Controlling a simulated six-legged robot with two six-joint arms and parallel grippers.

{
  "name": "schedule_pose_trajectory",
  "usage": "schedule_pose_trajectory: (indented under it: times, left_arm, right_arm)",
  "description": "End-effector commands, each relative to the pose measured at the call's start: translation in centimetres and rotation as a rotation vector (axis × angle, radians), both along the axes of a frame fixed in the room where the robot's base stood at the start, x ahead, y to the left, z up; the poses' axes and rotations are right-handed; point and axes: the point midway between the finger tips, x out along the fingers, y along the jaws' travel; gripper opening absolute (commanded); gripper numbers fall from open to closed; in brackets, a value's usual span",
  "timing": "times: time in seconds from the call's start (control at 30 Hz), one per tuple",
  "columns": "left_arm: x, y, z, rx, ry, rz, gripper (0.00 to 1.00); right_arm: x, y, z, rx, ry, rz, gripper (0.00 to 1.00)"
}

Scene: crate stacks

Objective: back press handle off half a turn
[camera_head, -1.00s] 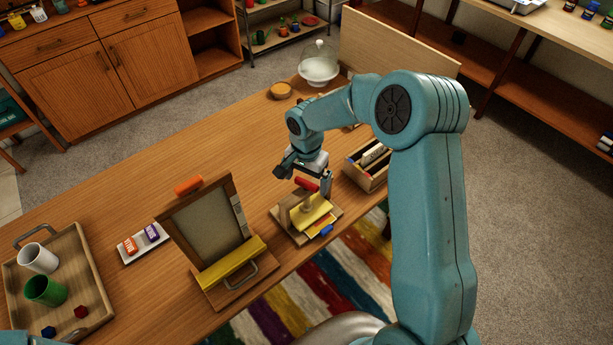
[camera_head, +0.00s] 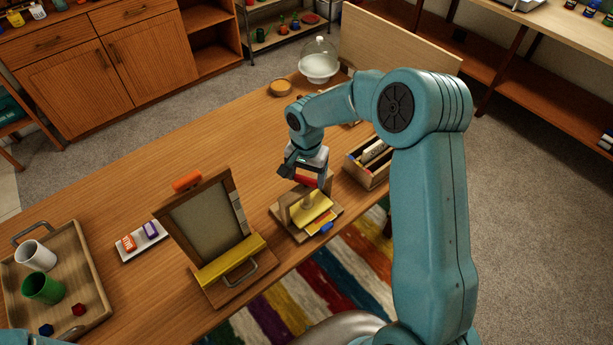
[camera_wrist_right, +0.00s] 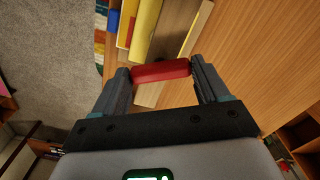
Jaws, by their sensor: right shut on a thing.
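The small wooden press (camera_head: 287,223) with yellow boards (camera_head: 316,204) stands near the table's front edge. Its red handle (camera_wrist_right: 160,72) is a short bar at the top of the press. My right gripper (camera_head: 309,177) is over the press and shut on the handle. In the right wrist view the bar spans between the two fingers, one at each end. In the head view the gripper hides part of the handle. A blue piece (camera_head: 327,228) lies at the front of the press. My left gripper is out of view.
A framed board (camera_head: 206,222) on a stand is left of the press. An open wooden box (camera_head: 366,178) is close on its right. A tray (camera_head: 86,262) with cups and a white dish (camera_head: 140,241) are at the left. The table behind is mostly clear.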

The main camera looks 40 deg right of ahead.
Motion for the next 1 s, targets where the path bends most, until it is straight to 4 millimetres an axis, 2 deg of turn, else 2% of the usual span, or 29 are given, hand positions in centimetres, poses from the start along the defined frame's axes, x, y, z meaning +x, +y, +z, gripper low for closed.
schedule_pose_trajectory:
  times: [0.1, 0.4, 1.0]
  left_arm:
    - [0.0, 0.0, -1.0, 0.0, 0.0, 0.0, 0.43]
    - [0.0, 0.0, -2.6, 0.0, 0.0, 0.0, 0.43]
    - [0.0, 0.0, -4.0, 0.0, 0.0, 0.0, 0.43]
  right_arm:
    - [0.1, -0.1, -0.2, -0.003, -0.003, 0.093, 0.44]
    - [0.1, -0.1, -0.1, -0.003, -0.005, 0.376, 0.44]
    - [0.1, -0.1, 0.1, -0.003, -0.005, 0.945, 0.44]
